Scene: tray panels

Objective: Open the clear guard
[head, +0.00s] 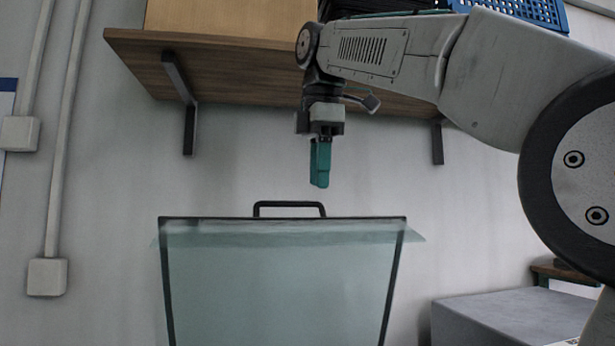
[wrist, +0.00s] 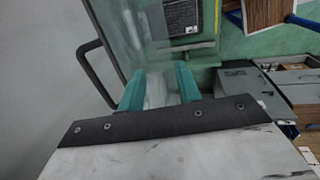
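The clear guard (head: 280,285) is a greenish see-through panel with a dark frame, in the lower middle of the head view. A black bar handle (head: 290,204) stands on its top edge. The guard's lower part is out of that view. My gripper (head: 320,184) points down with teal fingers and appears above the handle's right end, apart from it. In the wrist view the two fingers (wrist: 159,88) are spread with nothing held between them. The handle (wrist: 88,75) shows left of the fingers there, beside the clear panel (wrist: 118,30).
A wooden shelf (head: 235,72) on dark brackets hangs on the wall behind my arm, with a blue crate (head: 530,12) on it. A grey box (head: 510,318) stands at the lower right.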

